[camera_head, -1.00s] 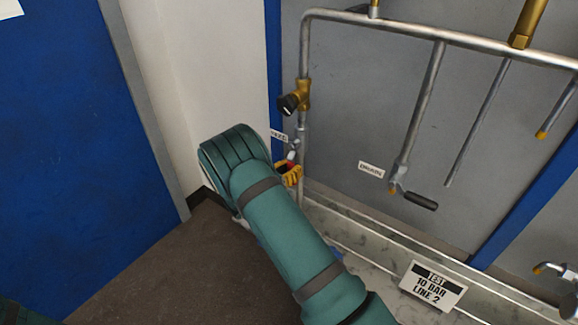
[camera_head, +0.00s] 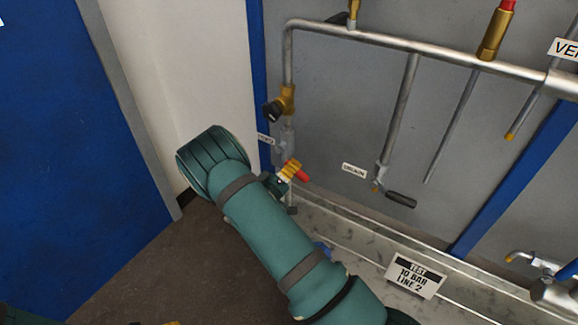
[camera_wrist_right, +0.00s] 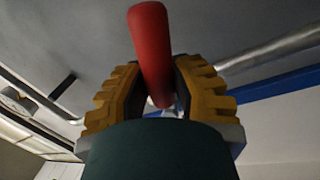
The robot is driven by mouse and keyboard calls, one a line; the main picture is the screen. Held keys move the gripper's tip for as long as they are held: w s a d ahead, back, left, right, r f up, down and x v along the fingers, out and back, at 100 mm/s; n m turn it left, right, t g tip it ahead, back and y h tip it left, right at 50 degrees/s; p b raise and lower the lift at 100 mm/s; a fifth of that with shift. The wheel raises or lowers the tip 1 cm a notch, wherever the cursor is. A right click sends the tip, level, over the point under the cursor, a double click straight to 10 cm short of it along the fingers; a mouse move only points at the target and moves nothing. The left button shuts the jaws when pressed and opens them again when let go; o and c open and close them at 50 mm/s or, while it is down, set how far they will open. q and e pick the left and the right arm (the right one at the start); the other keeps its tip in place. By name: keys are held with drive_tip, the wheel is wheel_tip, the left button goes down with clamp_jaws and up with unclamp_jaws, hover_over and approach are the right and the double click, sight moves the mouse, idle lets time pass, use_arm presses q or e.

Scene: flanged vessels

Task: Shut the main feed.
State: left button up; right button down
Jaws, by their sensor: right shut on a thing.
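The red lever handle (camera_head: 302,175) is at the lower part of the left vertical pipe (camera_head: 288,135), below a small white label (camera_head: 265,139) too small to read surely. My right gripper (camera_head: 290,170) has its yellow fingers shut around the red lever, whose end sticks out to the right. In the right wrist view the red lever (camera_wrist_right: 152,50) runs between the two yellow-padded fingers (camera_wrist_right: 160,100). The valve body is mostly hidden by my gripper and arm. Of my left gripper, at most a yellow sliver shows at the bottom edge of the head view.
A brass valve with a black knob (camera_head: 277,107) sits above on the same pipe. A drain pipe with a dark lever (camera_head: 401,199) and a DRAIN label (camera_head: 354,170) is to the right. A sign reading TEST 10 BAR LINE 2 (camera_head: 415,277) stands on the ledge. Open floor lies left.

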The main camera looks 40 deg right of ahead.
drive_tip(key=r+n, duration=0.1)
drive_tip(key=n+t+p, duration=0.1)
drive_tip(key=n, duration=0.1)
drive_tip(key=shift+s+d+r, duration=0.1)
drive_tip(key=shift+s+r, duration=0.2)
drive_tip(key=shift+r, duration=0.05)
drive_tip(key=shift+r+n+t+p, duration=0.2)
drive_tip(key=shift+r+n+p, duration=0.2)
drive_tip(key=shift+n, duration=0.4)
drive_tip(key=shift+r+n+t+p, duration=0.2)
drive_tip(key=shift+r+n+p, duration=0.15)
drive_tip(key=shift+n, duration=0.45)
drive_tip(key=shift+y, duration=0.3)
drive_tip(key=c, duration=0.7)
unclamp_jaws()
drive_tip(key=shift+c, duration=0.2)
drive_tip(key=v, duration=1.2)
drive_tip(key=shift+f, duration=0.1)
